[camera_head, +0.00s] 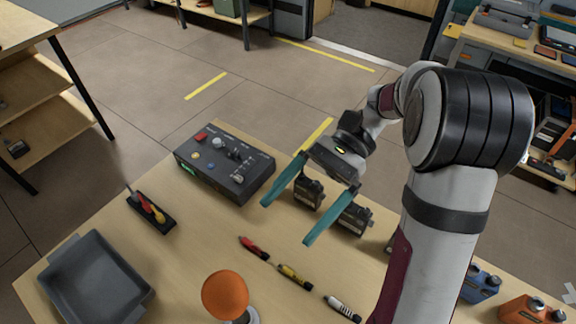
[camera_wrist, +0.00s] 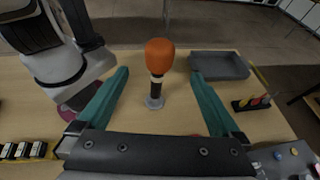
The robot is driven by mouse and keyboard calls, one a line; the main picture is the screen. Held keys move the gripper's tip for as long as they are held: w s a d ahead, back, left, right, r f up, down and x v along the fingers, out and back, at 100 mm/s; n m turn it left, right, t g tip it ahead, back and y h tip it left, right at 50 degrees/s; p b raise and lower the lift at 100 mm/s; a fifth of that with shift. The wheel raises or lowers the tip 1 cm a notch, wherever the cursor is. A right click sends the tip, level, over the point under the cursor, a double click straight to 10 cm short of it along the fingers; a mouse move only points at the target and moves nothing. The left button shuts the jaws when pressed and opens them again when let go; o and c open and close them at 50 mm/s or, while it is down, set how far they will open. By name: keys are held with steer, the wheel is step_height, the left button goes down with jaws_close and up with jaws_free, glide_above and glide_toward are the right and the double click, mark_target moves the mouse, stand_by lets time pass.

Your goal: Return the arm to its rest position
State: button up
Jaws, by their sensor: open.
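My gripper (camera_head: 299,213) is open and empty, held above the table with its two teal fingers spread apart. In the wrist view my gripper (camera_wrist: 160,92) shows both teal fingers apart, with an orange-topped microphone (camera_wrist: 160,58) on a stand seen beyond and between them. The microphone (camera_head: 225,295) also stands at the bottom of the head view, apart from my gripper. My arm rises from the lower right of the head view and bends over toward the table's middle.
A control box (camera_head: 224,166), a tool holder (camera_head: 150,211), a grey tray (camera_head: 95,283), dark battery-like packs (camera_head: 307,191) and several markers (camera_head: 254,247) are on the wooden table (camera_head: 185,262). Orange (camera_head: 531,310) and blue (camera_head: 480,285) containers stand right of my arm. Shelves stand at left.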

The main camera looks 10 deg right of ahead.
steer(key=w+a+r+m+t+y, duration=0.1)
steer(key=w+a+r+m+t, duration=0.25)
steer(key=w+m+t, duration=0.3)
steer(key=w+a+r+m+t+y, duration=0.25)
steer(key=w+a+m+t, duration=0.2)
steer(key=w+m, duration=0.3)
steer(key=w+d+r+m+t+h, duration=0.5)
steer(key=w+d+m+t+h, duration=0.4)
steer(key=m, duration=0.8)
steer(key=s+d+f+m+g+h, duration=0.2)
steer(key=s+d+f+m+h, duration=0.4)
steer(key=m, duration=0.5)
steer(key=s+d+f+m+g+h, duration=0.25)
steer(key=s+m, duration=0.55)
steer(key=m, duration=0.4)
steer(key=s+a+f+m+g+y, duration=0.2)
steer(key=s+m, duration=0.4)
steer(key=s, duration=0.4)
steer(key=s+a+f+m+g+y, duration=0.2)
steer(key=s+a+f+m+g, duration=0.3)
steer(key=s, duration=0.6)
steer(key=shift+s+a+f+m+g+y, duration=0.25)
steer(key=shift+a+m+g, duration=0.2)
steer(key=shift+a+m, duration=0.5)
